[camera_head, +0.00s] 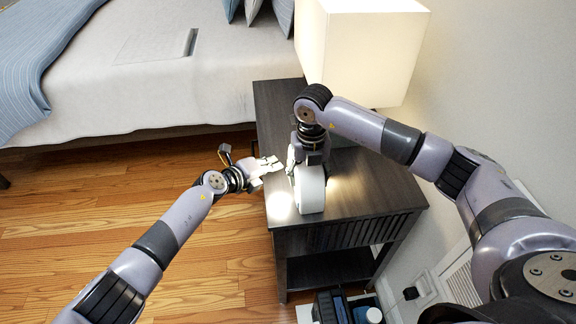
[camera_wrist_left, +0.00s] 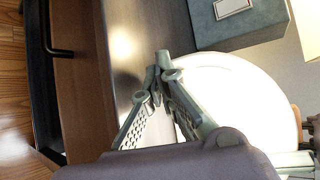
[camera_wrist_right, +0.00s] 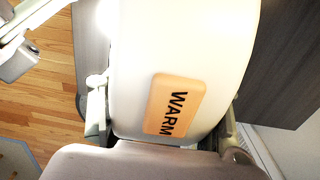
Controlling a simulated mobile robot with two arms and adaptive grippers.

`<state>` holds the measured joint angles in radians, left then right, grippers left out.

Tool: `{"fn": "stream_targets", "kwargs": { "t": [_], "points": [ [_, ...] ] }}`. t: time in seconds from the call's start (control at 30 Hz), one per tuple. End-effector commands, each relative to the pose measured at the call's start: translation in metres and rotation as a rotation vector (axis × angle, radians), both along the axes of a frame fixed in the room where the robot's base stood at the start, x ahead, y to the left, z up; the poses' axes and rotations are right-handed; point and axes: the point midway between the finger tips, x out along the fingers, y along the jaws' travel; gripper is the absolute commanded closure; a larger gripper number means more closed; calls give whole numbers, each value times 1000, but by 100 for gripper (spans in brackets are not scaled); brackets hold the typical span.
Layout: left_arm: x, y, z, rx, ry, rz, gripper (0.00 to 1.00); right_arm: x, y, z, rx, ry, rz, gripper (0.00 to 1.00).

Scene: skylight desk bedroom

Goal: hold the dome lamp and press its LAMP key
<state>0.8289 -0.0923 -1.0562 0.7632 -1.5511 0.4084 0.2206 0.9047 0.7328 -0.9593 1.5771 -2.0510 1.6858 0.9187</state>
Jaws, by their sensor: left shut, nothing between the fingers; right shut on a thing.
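The white dome lamp (camera_head: 311,188) stands on the dark nightstand near its front edge. My right gripper (camera_wrist_right: 165,120) is shut on the lamp from above, a finger on either side of its body. An orange key marked WARM (camera_wrist_right: 173,105) faces the right wrist camera. My left gripper (camera_head: 274,165) is shut and empty, just left of the lamp. In the left wrist view its closed fingertips (camera_wrist_left: 162,65) overlap the edge of the lamp's round white face (camera_wrist_left: 245,90); I cannot tell whether they touch. No key marked LAMP is visible.
The nightstand (camera_head: 375,185) has a bright patch of light left of the lamp. A large lit table lamp (camera_head: 362,50) stands behind. A grey box (camera_wrist_left: 240,25) lies near the dome lamp. The bed (camera_head: 150,80) is at upper left; wooden floor (camera_head: 130,200) is clear.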

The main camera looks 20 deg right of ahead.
Motion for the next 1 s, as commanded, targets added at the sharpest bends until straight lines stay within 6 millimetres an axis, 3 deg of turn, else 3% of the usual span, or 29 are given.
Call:
{"fn": "stream_targets", "kwargs": {
  "t": [0.17, 0.6, 0.97, 1.0],
  "points": [
    [1, 3, -1, 1, 0, 1, 100, -4, 1, -5, -2, 13, 4, 95],
    [10, 44, -1, 1, 0, 1, 100, -4, 1, -5, -2, 13, 4, 95],
    [11, 49, -1, 0, 0, 0, 100, -4, 1, -5, -3, 13, 3, 95],
    [11, 49, -1, 0, 0, 0, 100, -4, 1, -5, -3, 13, 4, 41]
  ]
}}
